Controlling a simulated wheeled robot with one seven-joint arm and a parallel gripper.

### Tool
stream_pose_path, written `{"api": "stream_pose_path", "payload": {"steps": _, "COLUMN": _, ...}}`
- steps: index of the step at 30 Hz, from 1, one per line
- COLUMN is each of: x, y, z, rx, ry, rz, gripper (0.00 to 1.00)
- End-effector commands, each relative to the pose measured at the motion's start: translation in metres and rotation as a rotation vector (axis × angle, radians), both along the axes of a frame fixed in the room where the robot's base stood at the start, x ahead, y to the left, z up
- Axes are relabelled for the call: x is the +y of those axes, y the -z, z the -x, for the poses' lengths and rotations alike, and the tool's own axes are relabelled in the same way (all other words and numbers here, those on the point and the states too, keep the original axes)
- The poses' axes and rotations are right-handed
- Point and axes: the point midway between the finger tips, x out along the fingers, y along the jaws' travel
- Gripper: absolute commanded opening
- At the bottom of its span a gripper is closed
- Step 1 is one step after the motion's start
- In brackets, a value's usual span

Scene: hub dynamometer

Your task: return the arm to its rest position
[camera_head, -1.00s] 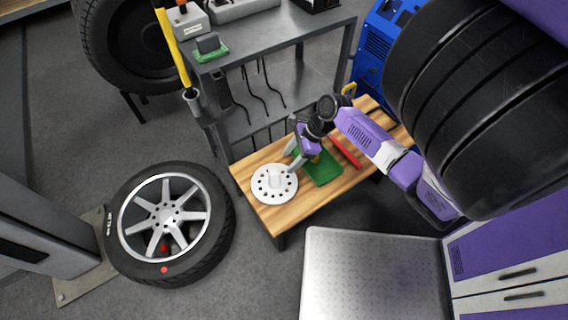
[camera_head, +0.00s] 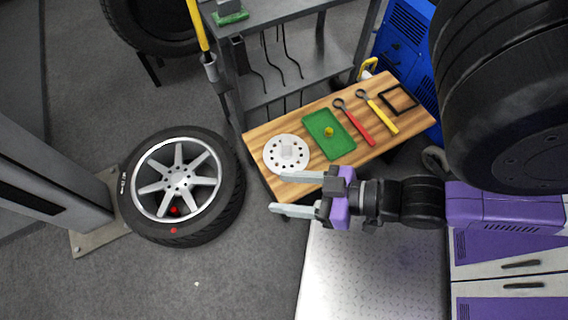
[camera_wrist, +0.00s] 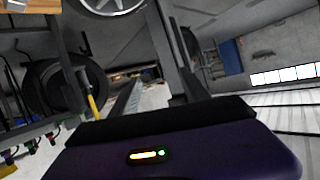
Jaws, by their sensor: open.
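My gripper (camera_head: 284,192) is purple and black with two pale grey fingers. It is open and empty, with the fingers spread apart and pointing left in the head view. It is in the air near the front edge of the wooden bench (camera_head: 262,131), with the upper finger overlapping that edge in the picture. My purple and black arm reaches in from the right.
A white hub disc (camera_head: 287,154), a green tray (camera_head: 316,121), a red wrench (camera_head: 356,124) and a yellow wrench (camera_head: 377,112) lie on the bench. A wheel (camera_head: 232,190) lies on the left floor. A metal plate (camera_head: 370,285) lies below my gripper. A grey shelf unit (camera_head: 300,92) stands behind.

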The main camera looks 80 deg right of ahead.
Motion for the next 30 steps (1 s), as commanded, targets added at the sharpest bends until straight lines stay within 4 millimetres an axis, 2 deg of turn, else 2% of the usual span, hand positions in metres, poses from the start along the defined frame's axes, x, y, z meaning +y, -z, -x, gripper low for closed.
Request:
{"api": "stream_pose_path", "payload": {"steps": 1, "x": 0.015, "y": -0.018, "z": 0.000, "rx": -0.037, "ry": -0.028, "rz": 0.036, "gripper": 0.54}}
{"api": "stream_pose_path", "payload": {"steps": 3, "x": 0.029, "y": -0.037, "z": 0.000, "rx": -0.081, "ry": -0.056, "rz": 0.079, "gripper": 0.54}}
{"api": "stream_pose_path", "payload": {"steps": 6, "x": 0.038, "y": -0.050, "z": -0.001, "rx": -0.111, "ry": -0.074, "rz": 0.111, "gripper": 0.54}}
{"api": "stream_pose_path", "payload": {"steps": 16, "x": 0.039, "y": -0.054, "z": -0.001, "rx": -0.116, "ry": -0.076, "rz": 0.117, "gripper": 0.54}}
{"api": "stream_pose_path", "payload": {"steps": 24, "x": 0.038, "y": -0.094, "z": -0.001, "rx": -0.115, "ry": -0.076, "rz": 0.116, "gripper": 0.54}}
{"api": "stream_pose_path", "payload": {"steps": 30, "x": 0.038, "y": -0.099, "z": -0.001, "rx": -0.115, "ry": -0.076, "rz": 0.116, "gripper": 0.54}}
